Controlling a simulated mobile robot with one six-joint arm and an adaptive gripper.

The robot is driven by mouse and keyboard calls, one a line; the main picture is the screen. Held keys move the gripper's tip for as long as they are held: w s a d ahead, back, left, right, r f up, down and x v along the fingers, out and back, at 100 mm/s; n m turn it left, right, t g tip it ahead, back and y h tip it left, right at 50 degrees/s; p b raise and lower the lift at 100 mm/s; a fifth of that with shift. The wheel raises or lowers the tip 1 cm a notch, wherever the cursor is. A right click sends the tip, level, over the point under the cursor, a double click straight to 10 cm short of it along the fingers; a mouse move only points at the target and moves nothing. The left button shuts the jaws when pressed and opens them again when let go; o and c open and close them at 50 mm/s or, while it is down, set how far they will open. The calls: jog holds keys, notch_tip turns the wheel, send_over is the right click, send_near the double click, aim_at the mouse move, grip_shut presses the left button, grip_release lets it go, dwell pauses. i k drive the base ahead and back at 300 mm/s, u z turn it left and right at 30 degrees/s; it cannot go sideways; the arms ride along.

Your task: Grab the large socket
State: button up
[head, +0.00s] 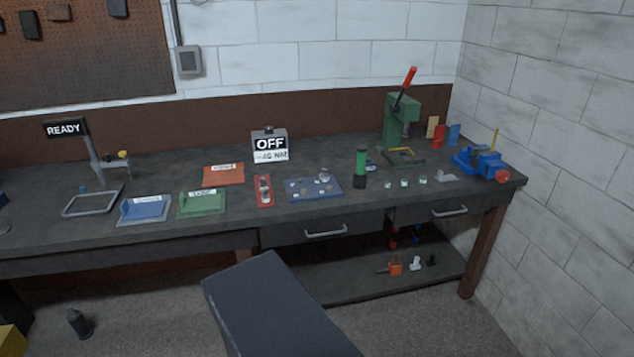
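A red holder (258,204) on the bench carries small silver metal pieces (265,188) that look like sockets. They are too small to tell which is the large socket. To its right is a blue mat (296,196) with several small metal parts; a rounder silver piece (325,175) sits at its back right. My gripper is not in view.
A dark workbench (300,222) runs along the wall. A green lever press (402,115), blue vise (480,160), green-and-black cylinder (360,168) and OFF sign box (269,145) stand on it. Green (203,203) and blue (145,209) trays lie left. Floor in front is mostly clear.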

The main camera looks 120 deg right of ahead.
aim_at(324, 177)
jog(key=i, duration=0.35)
jog(key=z, duration=0.35)
jog(key=k, duration=0.15)
jog(key=z, duration=3.4)
